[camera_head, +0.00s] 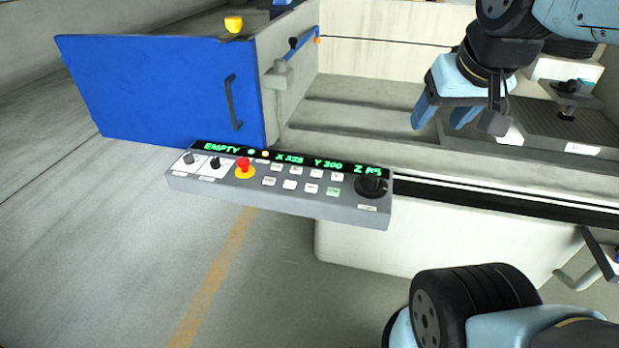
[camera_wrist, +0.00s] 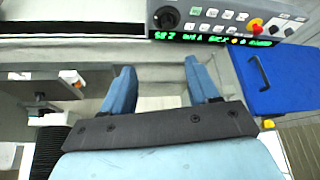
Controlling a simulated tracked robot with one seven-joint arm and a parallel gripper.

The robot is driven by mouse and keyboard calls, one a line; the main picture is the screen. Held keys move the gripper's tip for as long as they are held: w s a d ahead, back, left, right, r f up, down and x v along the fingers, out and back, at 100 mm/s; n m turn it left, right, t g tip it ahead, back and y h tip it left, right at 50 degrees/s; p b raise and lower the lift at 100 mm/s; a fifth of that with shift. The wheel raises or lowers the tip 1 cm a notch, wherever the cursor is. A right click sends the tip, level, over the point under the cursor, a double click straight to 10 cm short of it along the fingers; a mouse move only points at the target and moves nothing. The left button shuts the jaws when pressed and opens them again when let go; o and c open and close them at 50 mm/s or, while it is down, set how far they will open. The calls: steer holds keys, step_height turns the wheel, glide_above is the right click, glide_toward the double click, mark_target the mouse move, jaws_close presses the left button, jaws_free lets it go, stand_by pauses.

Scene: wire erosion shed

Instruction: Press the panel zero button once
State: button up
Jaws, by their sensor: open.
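The grey control panel (camera_head: 280,187) is in the middle of the head view, with a green-lit display reading EMPTY, X 328, Y 300 and Z 85. It carries a red stop button on a yellow base (camera_head: 244,167), a black knob (camera_head: 371,184) and several small pale buttons (camera_head: 289,185). One button at the right has a green tint (camera_head: 333,191). The button labels are too small to read. My gripper (camera_head: 442,118) is open and empty, above and to the right of the panel. In the wrist view the panel (camera_wrist: 225,12) lies at the top, beyond my open fingers (camera_wrist: 162,85).
A blue door (camera_head: 170,92) with a dark handle stands behind and left of the panel. A yellow cup-like object (camera_head: 233,24) is at its top edge. The machine's tank wall (camera_head: 440,159) runs behind the panel. Floor is clear at the left.

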jaws_close()
stand_by(0.3)
stand_by(1.2)
